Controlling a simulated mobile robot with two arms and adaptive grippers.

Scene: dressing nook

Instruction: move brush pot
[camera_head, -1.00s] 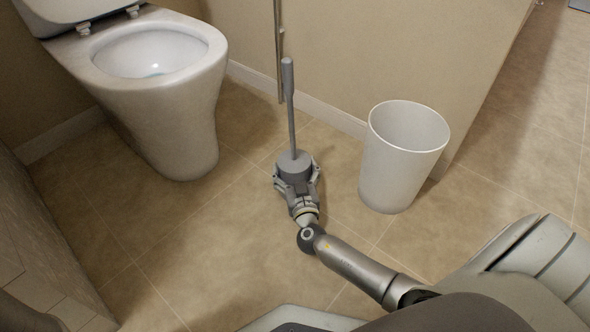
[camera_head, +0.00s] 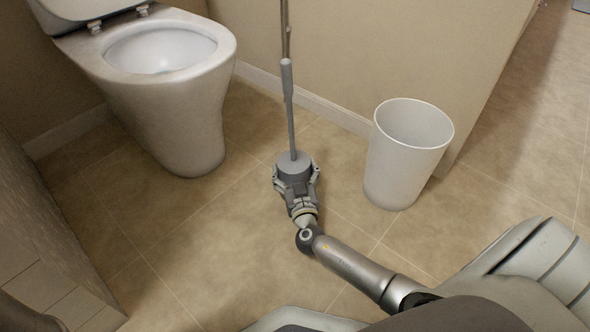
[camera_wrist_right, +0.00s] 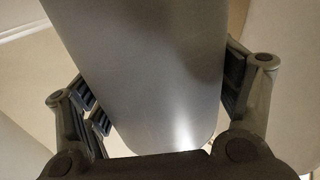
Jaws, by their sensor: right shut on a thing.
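My right gripper (camera_head: 296,180) is shut on the pot from the near side, one finger on each side. In the right wrist view the smooth grey pot (camera_wrist_right: 150,75) fills the space between the finger pads. My left gripper is not in view.
A white toilet (camera_head: 175,90) stands at the left. A white open bin (camera_head: 405,155) stands close to the right of the pot. The beige wall (camera_head: 370,50) with its skirting is behind. Open tile floor (camera_head: 215,245) lies at the left front.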

